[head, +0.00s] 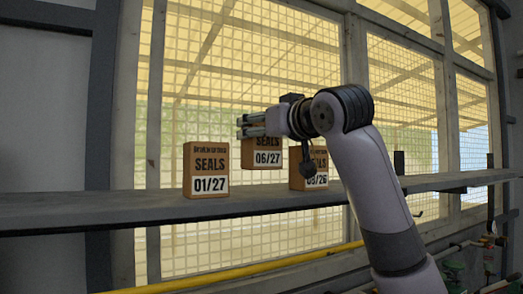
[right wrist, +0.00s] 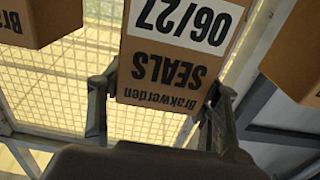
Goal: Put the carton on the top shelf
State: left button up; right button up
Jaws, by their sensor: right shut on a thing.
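My right gripper (head: 252,126) is shut on a brown carton marked SEALS 06/27 (head: 262,156), gripping it near its top. In the head view its bottom edge shows above the shelf board, with mesh visible below it, so it appears lifted. In the right wrist view the same carton (right wrist: 170,65) shows upside down between the two fingers, and its label reads Brakwerden SEALS 06/27. The shelf (head: 120,210) is a long grey board running across the head view. My left gripper is not in view.
A carton marked 01/27 (head: 207,170) stands upright on the shelf, left of the held one. Another carton (head: 312,182), partly hidden by my right arm, stands to the right. Mesh windows (head: 245,60) lie behind. A yellow pipe (head: 240,270) runs below. The shelf's left part is clear.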

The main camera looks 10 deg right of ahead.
aim_at(267, 150)
jog(key=shift+s+d+f, duration=0.1)
jog(key=shift+s+f, duration=0.1)
jog(key=shift+s, duration=0.1)
jog(key=f, duration=0.3)
jog(key=shift+a+p, duration=0.2)
jog(key=shift+p, duration=0.15)
jog(key=shift+f, duration=0.35)
jog(key=shift+w+f, duration=0.1)
jog(key=shift+d, duration=0.1)
jog(key=shift+f, duration=0.1)
jog(key=o, duration=1.4)
jog(key=shift+c, duration=0.2)
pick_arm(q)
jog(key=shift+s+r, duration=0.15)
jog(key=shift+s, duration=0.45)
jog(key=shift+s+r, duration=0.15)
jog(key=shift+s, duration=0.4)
pick_arm(e)
jog(key=shift+o, duration=0.2)
